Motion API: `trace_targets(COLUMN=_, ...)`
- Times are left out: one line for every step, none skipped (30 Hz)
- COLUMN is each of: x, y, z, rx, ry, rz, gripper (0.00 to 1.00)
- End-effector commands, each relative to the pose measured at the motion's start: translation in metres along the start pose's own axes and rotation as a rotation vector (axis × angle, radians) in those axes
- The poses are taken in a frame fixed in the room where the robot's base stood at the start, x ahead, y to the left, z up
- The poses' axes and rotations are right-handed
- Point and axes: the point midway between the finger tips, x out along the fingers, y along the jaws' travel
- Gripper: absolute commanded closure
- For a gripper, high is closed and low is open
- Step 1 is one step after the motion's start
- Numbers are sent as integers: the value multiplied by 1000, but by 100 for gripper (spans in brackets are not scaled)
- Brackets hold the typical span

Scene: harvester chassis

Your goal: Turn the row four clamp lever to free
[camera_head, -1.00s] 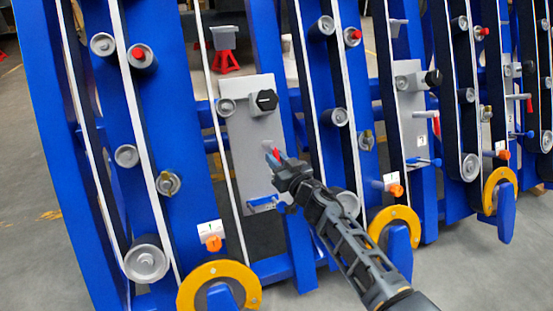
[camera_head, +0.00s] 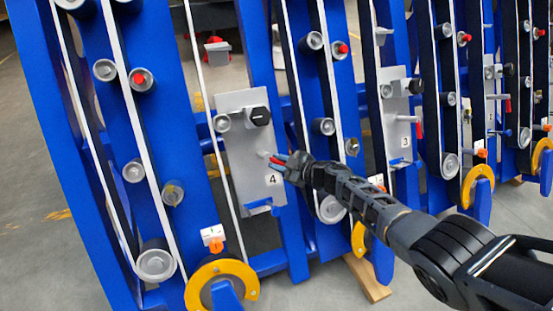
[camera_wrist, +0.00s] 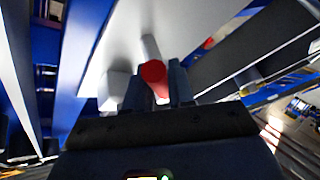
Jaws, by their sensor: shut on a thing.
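The row four plate (camera_head: 237,172) is grey and carries a "4" label (camera_head: 272,180). Its clamp lever has a red end (camera_head: 275,160) and a grey pivot (camera_head: 263,153) on the plate. The lever points right and slightly down in the head view. My gripper (camera_head: 282,160) is shut on the lever, just right of the pivot. In the wrist view, the round red end (camera_wrist: 153,72) sits between the two fingers, with a grey shaft beyond it. The fingers hide part of the lever.
A black hex knob (camera_head: 259,116) and a grey roller (camera_head: 221,123) sit above the lever. A blue bracket (camera_head: 260,207) is below. Blue uprights and belts stand on both sides. Row three's plate (camera_head: 391,110) has a red lever (camera_head: 419,127) hanging down.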

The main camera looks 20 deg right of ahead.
Motion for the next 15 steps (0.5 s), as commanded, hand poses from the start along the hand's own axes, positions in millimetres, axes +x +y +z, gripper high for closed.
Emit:
trace_targets(x=-1, y=5, z=-3, rx=-39, ry=-11, rz=-21, gripper=100)
trace_targets(x=-1, y=6, z=-3, rx=-60, ry=-15, rz=-33, gripper=100)
trace_targets(x=-1, y=8, z=-3, rx=-88, ry=-21, rz=-49, gripper=100)
trace_targets(x=-2, y=8, z=-3, rx=-107, ry=-25, rz=-60, gripper=100)
trace_targets(x=-1, y=9, z=-4, rx=-127, ry=-29, rz=-71, gripper=100)
trace_targets(x=-2, y=10, z=-4, rx=-153, ry=-36, rz=-84, gripper=100)
trace_targets(x=-1, y=10, z=-4, rx=-170, ry=-40, rz=-95, gripper=100)
trace_targets(x=-1, y=11, z=-4, rx=-186, ry=-43, rz=-104, gripper=100)
trace_targets(x=-1, y=12, z=-4, rx=-208, ry=-48, rz=-116, gripper=100)
trace_targets(x=-1, y=13, z=-4, rx=-223, ry=-51, rz=-124, gripper=100)
trace_targets(x=-1, y=13, z=-4, rx=-236, ry=-54, rz=-132, gripper=100)
trace_targets(x=-1, y=13, z=-4, rx=-251, ry=-58, rz=-141, gripper=100)
trace_targets(x=-1, y=14, z=-4, rx=-262, ry=-60, rz=-147, gripper=100)
trace_targets(x=-1, y=14, z=-4, rx=-273, ry=-63, rz=-153, gripper=100)
trace_targets(x=-1, y=15, z=-5, rx=-287, ry=-65, rz=-160, gripper=100)
